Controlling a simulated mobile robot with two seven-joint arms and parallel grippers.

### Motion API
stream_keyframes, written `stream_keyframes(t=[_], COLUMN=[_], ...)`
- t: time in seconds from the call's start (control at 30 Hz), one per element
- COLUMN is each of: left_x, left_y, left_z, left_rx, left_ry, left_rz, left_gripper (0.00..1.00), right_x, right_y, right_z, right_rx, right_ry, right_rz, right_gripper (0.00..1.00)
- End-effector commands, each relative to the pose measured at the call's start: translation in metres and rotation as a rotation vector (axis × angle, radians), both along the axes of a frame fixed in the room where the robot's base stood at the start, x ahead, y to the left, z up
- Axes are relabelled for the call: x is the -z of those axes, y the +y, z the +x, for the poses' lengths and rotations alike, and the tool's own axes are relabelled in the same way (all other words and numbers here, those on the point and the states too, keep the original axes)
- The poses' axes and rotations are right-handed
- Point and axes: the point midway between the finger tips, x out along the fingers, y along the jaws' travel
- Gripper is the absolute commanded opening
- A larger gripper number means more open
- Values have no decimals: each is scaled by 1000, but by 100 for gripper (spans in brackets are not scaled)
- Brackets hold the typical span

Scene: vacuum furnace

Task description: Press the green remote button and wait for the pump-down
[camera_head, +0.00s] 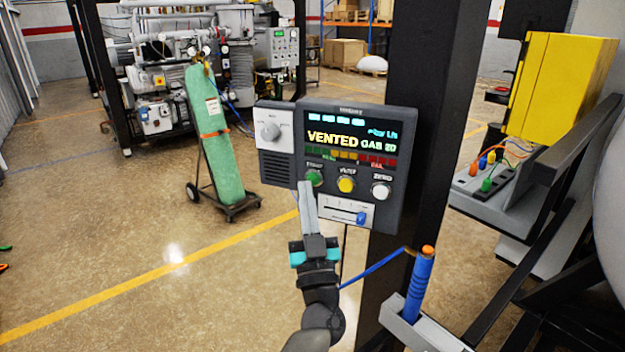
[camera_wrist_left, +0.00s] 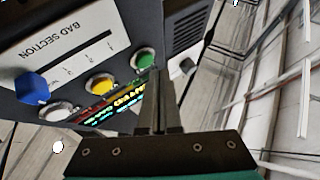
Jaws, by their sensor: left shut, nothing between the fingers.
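The remote panel (camera_head: 386,158) is a dark box on a black post, with a lit screen (camera_head: 352,136) reading "VENTED". Below the screen are a green button (camera_head: 314,178), a yellow button (camera_head: 346,184) and a white button (camera_head: 381,190). My left gripper (camera_head: 305,184) is shut and empty, its fingertips right at the green button's lower left. In the left wrist view the green button (camera_wrist_left: 144,60) shows just beyond the fingertips (camera_wrist_left: 160,75). I cannot tell whether they touch it. My right gripper is not in view.
A white dial (camera_head: 270,132) and a blue slider (camera_head: 361,218) are on the panel. A blue pen-like tool (camera_head: 420,285) stands in a holder at lower right. A green gas cylinder (camera_head: 214,140) on a cart stands behind on open floor. A yellow box (camera_head: 562,88) is at right.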

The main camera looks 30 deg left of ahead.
Motion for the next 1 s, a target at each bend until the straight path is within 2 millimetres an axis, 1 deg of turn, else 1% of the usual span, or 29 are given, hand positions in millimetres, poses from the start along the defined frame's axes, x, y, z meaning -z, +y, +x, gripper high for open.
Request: stream_keyframes(t=[0.63, 1.0], left_x=[0, 0], left_y=[0, 1], left_z=[0, 9], left_rx=[0, 0], left_ry=[0, 1], left_rz=[0, -1], left_gripper=[0, 0], right_x=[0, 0], right_y=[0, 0], right_z=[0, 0], right_rx=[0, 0], right_ry=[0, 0], right_rz=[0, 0], right_gripper=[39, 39])
